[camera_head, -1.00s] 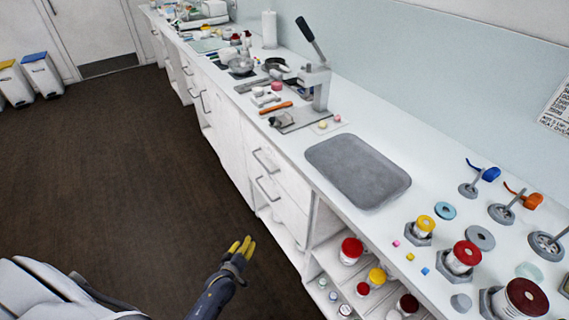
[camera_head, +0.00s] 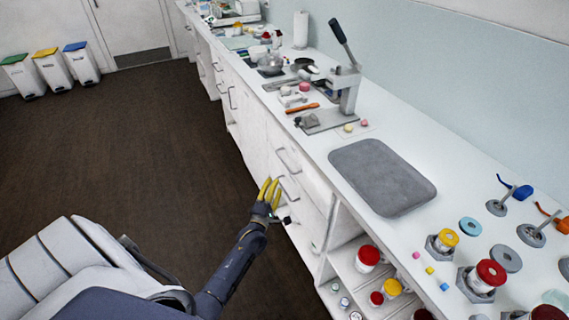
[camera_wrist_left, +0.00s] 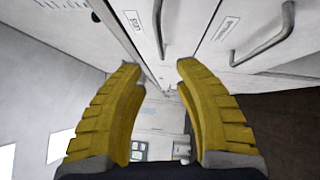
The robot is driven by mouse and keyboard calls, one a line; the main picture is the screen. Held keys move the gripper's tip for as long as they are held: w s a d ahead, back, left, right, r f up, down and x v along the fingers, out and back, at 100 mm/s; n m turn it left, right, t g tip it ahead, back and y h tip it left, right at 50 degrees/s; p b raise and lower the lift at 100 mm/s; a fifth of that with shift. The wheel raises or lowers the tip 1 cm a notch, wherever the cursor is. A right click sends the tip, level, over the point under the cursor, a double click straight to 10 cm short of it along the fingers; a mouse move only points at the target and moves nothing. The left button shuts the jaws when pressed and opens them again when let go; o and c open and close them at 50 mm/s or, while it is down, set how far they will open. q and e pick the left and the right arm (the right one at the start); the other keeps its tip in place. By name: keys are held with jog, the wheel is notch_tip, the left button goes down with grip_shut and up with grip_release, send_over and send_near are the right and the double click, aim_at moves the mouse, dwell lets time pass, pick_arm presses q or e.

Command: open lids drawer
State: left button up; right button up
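The white counter has two drawer fronts with grey bar handles, an upper one (camera_head: 309,172) and a lower one (camera_head: 303,202); both look closed. In the left wrist view, one drawer front carries a short label (camera_wrist_left: 137,21) that seems to read LIDS, with its handle (camera_wrist_left: 158,28) beside it. The neighbouring front has a longer label I cannot read and its own handle (camera_wrist_left: 265,40). My left gripper (camera_head: 269,188) is in front of the drawers, near the lower handle. In the left wrist view its yellow fingers (camera_wrist_left: 160,75) are apart and empty, touching no handle that I can see.
A grey tray (camera_head: 382,178) and a lever press (camera_head: 338,90) stand on the counter above. Open shelves (camera_head: 345,265) with red- and yellow-lidded jars are right of the drawers. The dark floor (camera_head: 130,140) to the left is clear. Bins (camera_head: 52,72) stand far left.

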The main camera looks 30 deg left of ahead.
aim_at(284, 162)
pick_arm(q)
jog(key=x, duration=1.2)
jog(key=shift+w+a, duration=0.1)
jog(key=shift+w, duration=0.3)
jog(key=shift+o, duration=0.3)
grip_shut()
